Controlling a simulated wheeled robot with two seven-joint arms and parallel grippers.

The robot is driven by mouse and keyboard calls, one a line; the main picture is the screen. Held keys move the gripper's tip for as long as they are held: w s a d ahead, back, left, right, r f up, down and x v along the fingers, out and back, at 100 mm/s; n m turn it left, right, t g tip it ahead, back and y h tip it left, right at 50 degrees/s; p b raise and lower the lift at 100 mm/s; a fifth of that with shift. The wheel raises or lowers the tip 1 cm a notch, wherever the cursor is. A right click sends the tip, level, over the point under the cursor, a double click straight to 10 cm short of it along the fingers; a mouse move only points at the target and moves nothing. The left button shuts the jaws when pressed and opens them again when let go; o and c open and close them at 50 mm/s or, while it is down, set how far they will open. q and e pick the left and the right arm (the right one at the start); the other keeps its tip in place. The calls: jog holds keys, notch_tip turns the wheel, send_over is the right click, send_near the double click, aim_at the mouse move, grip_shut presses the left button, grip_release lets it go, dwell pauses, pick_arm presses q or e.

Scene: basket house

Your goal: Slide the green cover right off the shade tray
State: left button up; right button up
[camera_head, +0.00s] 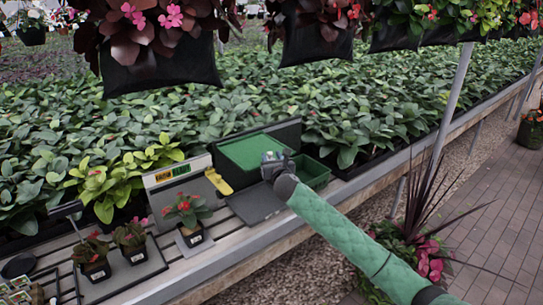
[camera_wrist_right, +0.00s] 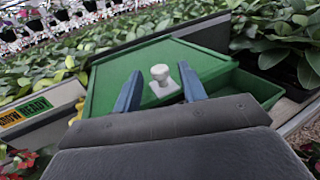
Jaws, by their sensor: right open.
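The green cover (camera_head: 249,149) is a flat panel on the shade tray (camera_head: 318,180). The tray's right part is uncovered and shows a green inside. In the right wrist view the cover (camera_wrist_right: 115,85) carries a pale knob (camera_wrist_right: 162,78) on a small square base. My right gripper (camera_head: 272,158) is over the right part of the cover. In the wrist view its two blue fingers (camera_wrist_right: 160,70) are open, one on each side of the knob, with visible gaps. I cannot tell how far down the fingers reach. My left gripper is not in view.
A dark upright panel (camera_head: 282,130) stands behind the tray. A grey plate (camera_head: 257,204) lies in front. A sign (camera_head: 172,174), a yellow piece (camera_head: 218,181) and a potted red-flowered plant (camera_head: 188,212) are to the left. Dense foliage grows behind; planters hang above.

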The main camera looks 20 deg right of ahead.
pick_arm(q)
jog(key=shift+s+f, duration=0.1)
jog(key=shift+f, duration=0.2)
pick_arm(e)
jog(key=shift+w, duration=0.3)
grip_shut()
jog(key=shift+d, duration=0.1)
